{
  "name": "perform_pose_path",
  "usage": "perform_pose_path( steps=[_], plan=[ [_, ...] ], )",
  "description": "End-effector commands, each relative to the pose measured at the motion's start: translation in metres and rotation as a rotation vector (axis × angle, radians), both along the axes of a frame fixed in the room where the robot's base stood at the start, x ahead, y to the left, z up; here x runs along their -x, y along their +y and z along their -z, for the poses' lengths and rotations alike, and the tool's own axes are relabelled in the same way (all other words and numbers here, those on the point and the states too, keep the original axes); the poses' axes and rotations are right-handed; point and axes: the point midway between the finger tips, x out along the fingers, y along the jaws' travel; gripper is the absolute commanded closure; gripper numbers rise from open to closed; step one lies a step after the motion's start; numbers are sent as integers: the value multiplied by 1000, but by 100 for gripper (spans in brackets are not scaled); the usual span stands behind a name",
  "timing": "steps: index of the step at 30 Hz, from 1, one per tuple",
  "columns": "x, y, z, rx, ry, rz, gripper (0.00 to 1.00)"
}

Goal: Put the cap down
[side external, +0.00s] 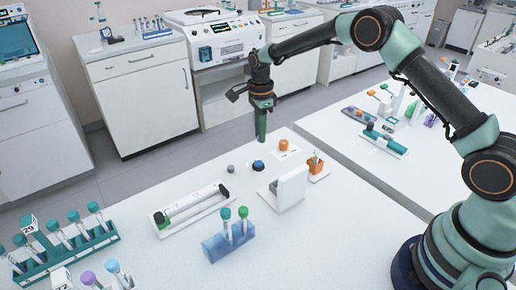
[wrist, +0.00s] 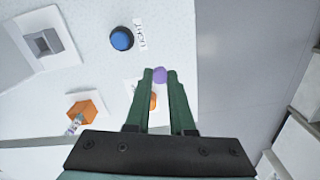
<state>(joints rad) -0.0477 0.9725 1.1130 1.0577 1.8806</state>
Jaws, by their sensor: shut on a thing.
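My gripper (side external: 261,138) hangs fingers-down at the far edge of the white table, above and left of the orange cylinder in the side view. In the wrist view, the two green fingers (wrist: 160,72) are shut on a small purple cap (wrist: 159,75) at their tips. The cap cannot be made out in the side view. A short orange cylinder (side external: 284,145) stands on a white labelled plate; in the wrist view, part of this orange piece (wrist: 153,101) shows between the fingers.
A blue button (side external: 258,165) and an orange holder with a tube (side external: 316,167) are nearby. A white upright block (side external: 291,187), a blue rack with green-capped tubes (side external: 228,242) and a tube track (side external: 193,207) stand nearer. The table edge and floor lie close beyond my gripper.

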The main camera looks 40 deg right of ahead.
Motion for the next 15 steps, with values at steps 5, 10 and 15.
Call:
perform_pose_path(
  steps=[5,10,15],
  plan=[
    [1,0,25,0,4,0,100],
    [0,0,38,0,1,0,100],
    [0,0,38,0,0,0,100]
  ],
)
